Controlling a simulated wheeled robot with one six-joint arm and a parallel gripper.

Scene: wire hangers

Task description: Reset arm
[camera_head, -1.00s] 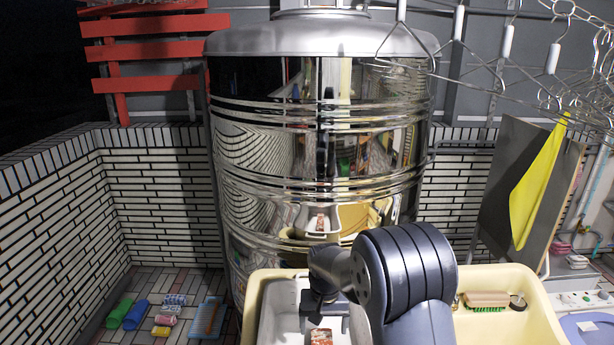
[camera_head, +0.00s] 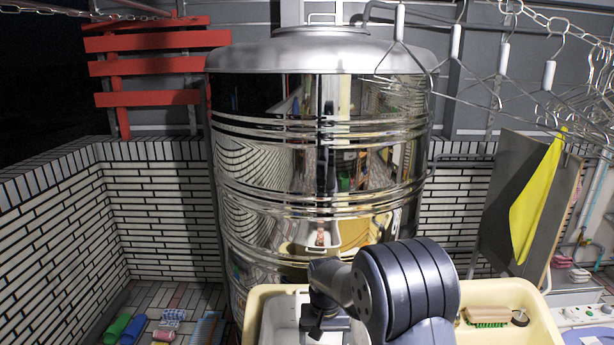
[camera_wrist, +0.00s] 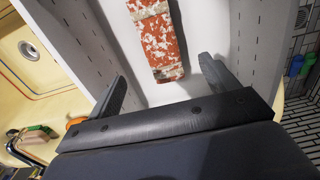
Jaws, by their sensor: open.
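My gripper (camera_wrist: 160,85) is open in the wrist view, with its two dark fingers spread apart and nothing between them. A red and white mottled block (camera_wrist: 155,38) lies ahead of the fingers inside a white tray (camera_wrist: 193,80). In the head view my arm reaches over the pale yellow sink basin (camera_head: 542,320), and my gripper (camera_head: 312,335) points down over the white tray (camera_head: 283,318). The fingertips are hard to make out there, and the block is not visible in that view.
A shiny steel tank (camera_head: 320,150) stands just behind the basin. Wire hangers (camera_head: 502,60) hang at the upper right, near a yellow cloth (camera_head: 535,205). A scrub brush (camera_head: 487,315) rests on the basin's right side. Colored rolls (camera_head: 131,330) lie on the floor at left.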

